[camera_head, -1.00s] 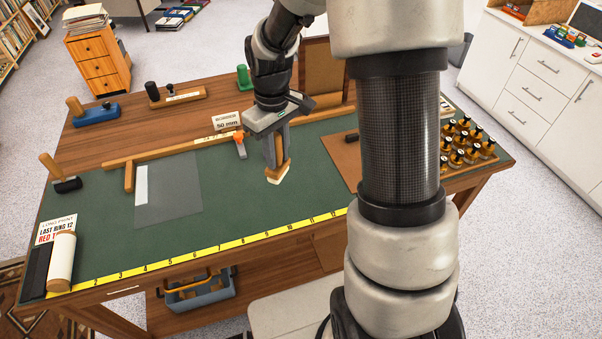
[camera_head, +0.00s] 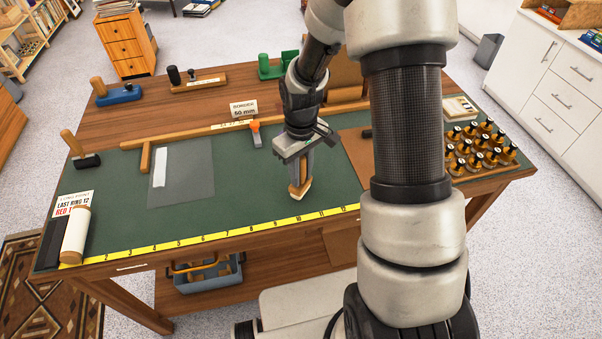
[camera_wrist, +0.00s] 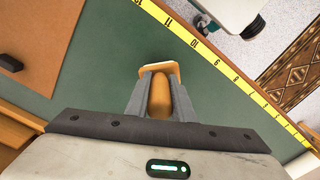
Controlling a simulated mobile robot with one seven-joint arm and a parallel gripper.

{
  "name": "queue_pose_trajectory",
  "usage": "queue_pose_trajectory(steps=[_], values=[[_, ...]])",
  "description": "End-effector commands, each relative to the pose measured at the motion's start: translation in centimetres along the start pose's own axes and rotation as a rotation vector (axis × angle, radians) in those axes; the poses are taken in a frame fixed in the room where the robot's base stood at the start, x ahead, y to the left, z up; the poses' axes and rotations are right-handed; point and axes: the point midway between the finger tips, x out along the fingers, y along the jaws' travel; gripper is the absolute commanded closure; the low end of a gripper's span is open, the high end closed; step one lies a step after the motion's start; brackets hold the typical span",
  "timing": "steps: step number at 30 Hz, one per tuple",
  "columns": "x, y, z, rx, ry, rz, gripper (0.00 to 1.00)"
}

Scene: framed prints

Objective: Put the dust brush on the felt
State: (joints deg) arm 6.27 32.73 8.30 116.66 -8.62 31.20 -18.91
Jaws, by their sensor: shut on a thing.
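My gripper (camera_head: 301,178) is shut on the dust brush (camera_head: 298,192), which has a wooden body and a pale bristle end pointing down. It is upright over the green felt (camera_head: 245,185), just behind the yellow ruler strip near the number 10. I cannot tell whether the bristles touch the felt. In the wrist view, the fingers of my gripper (camera_wrist: 161,98) close on the brush's rounded wooden handle (camera_wrist: 160,96), with its wider head (camera_wrist: 159,69) beyond. The green felt (camera_wrist: 95,65) lies beneath it.
A grey translucent sheet (camera_head: 190,180) with a white strip lies to the left. A brown board (camera_head: 358,150) and a rack of several knobbed tools (camera_head: 480,145) are to the right. The yellow ruler (camera_head: 215,234) runs along the front edge.

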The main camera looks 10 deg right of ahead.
Motion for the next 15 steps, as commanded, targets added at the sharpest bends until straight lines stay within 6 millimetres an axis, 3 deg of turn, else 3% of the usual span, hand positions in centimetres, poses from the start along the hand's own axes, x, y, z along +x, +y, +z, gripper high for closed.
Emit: queue_pose_trajectory(steps=[12, 13, 15], values=[[1.00, 0.04, -0.03, 0.000, 0.001, 0.001, 1.00], [0.83, 0.04, -0.02, 0.000, 0.001, 0.001, 0.74], [0.81, 0.03, -0.02, 0.001, 0.001, 0.001, 0.62]])
